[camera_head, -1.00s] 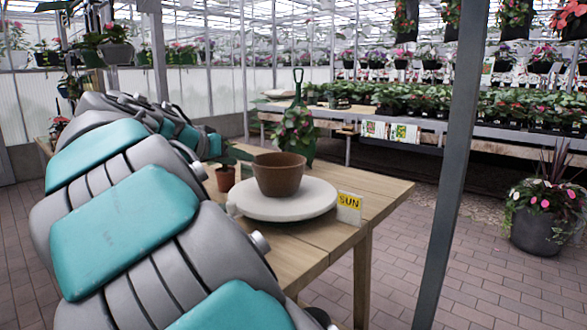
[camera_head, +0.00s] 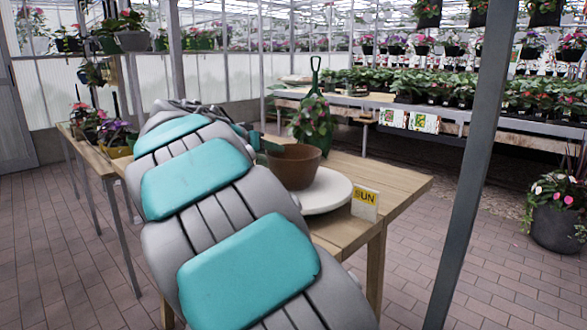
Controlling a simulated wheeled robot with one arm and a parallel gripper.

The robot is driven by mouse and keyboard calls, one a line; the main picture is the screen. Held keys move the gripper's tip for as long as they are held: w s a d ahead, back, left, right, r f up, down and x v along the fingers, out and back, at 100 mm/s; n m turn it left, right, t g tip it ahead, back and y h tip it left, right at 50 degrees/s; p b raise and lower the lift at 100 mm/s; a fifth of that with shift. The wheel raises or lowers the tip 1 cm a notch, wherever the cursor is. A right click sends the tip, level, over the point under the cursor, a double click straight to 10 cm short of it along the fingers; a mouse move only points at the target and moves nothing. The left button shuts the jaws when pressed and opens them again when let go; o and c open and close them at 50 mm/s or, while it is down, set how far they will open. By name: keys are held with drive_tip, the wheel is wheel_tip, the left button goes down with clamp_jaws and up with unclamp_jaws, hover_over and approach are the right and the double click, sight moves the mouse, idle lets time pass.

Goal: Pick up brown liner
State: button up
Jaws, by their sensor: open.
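The brown liner looks to be the round brown pot (camera_head: 293,168), upright and open at the top, on a round white dish (camera_head: 327,192) on a wooden table (camera_head: 400,185). My arm runs up from the bottom and overlaps the left side of the pot and dish in this view. The arm's far end shows just behind and left of the pot.
A yellow "SUN" sign (camera_head: 365,203) stands at the dish's right. A leafy plant (camera_head: 311,121) and a green-handled tool (camera_head: 315,75) are behind the pot. A grey post (camera_head: 470,170) rises at right. A planter (camera_head: 555,220) stands on open brick floor.

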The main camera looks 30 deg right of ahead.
clamp_jaws()
idle(0.8)
